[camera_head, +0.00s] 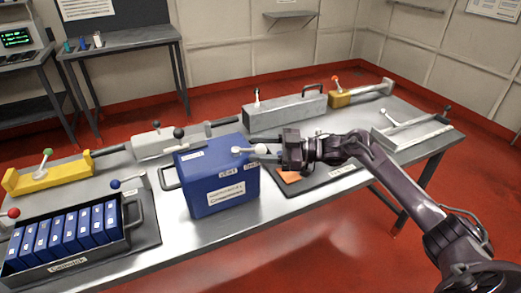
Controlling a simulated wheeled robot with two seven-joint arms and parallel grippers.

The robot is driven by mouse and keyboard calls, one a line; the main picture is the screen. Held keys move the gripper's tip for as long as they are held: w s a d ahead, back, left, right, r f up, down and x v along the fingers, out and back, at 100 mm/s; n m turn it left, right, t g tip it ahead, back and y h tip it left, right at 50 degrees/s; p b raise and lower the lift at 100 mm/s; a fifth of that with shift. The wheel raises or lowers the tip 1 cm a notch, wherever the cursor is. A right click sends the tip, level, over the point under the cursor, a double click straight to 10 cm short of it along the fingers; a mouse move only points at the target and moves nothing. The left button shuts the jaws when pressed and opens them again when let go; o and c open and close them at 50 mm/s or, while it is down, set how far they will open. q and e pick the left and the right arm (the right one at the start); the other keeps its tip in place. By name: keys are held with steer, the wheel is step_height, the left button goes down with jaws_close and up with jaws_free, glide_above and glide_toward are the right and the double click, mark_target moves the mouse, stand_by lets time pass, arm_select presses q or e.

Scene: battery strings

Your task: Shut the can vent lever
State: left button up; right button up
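A blue can (195,180) stands upright on the metal table, with white labels on its front. A pale vent lever (248,150) lies along its top right edge, with a white knob at its left end. A small label below it reads VENT. My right gripper (279,155) comes in from the right, with its tip close to the lever's right end. I cannot tell whether it touches the lever or how far its fingers are apart. My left gripper is not in view.
A crate (68,265) of several blue battery cells stands at the front left. A yellow lever device (50,178), a grey one (155,143) and a long grey box (285,113) line the back. A dark mat (345,172) with an orange patch lies under my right arm.

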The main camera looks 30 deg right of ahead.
steer(key=shift+s+d+f, duration=0.15)
steer(key=shift+d, duration=0.05)
steer(key=b+v, duration=0.2)
steer(key=v, duration=0.5)
steer(key=shift+d, duration=0.15)
stand_by(0.4)
